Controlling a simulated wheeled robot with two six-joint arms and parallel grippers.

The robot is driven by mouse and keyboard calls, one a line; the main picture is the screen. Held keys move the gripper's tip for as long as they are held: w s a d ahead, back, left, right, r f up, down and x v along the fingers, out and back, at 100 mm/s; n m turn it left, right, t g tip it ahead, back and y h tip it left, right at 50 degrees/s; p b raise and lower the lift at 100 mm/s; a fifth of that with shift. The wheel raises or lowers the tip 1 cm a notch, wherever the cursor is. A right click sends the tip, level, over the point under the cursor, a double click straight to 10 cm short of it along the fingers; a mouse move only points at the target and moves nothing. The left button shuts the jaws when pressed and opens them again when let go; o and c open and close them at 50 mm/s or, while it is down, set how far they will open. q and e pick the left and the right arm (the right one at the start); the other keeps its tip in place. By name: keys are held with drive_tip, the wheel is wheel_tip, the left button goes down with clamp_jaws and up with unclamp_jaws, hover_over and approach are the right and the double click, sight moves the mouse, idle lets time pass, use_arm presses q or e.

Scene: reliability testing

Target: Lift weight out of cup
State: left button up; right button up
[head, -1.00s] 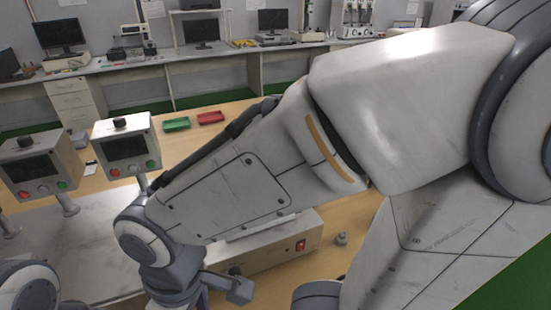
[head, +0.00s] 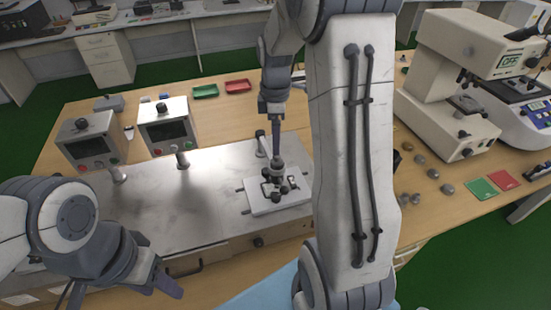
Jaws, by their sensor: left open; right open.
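My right arm rises through the middle of the head view and bends down to the steel bench. My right gripper (head: 277,160) points down just above a white plate (head: 282,207) with small dark fittings on it. It is seen nearly edge-on, and it is open. My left gripper (head: 160,282) is open at the lower left, in front of the bench's front edge. I cannot make out a cup or a weight inside one. Several small grey round weights lie on the wooden table at the right, one of them here (head: 433,174).
Two display boxes on posts (head: 166,125) stand on the steel bench (head: 215,190) at the left. A green tray (head: 205,91) and a red tray (head: 238,86) lie behind. A large beige testing machine (head: 450,90) stands at the right. The bench's middle is clear.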

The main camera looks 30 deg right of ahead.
sight(277, 162)
wheel_tip(277, 162, down, 2)
drive_tip(key=shift+f, duration=0.1)
drive_tip(key=shift+s+d+f+p, duration=0.1)
drive_tip(key=shift+f+p, duration=0.4)
drive_tip(key=shift+f, duration=0.05)
drive_tip(key=f, duration=0.1)
drive_tip(key=f+p, duration=0.1)
drive_tip(key=f, duration=0.1)
drive_tip(key=shift+d+f, duration=0.2)
drive_tip(key=shift+f, duration=0.45)
clamp_jaws()
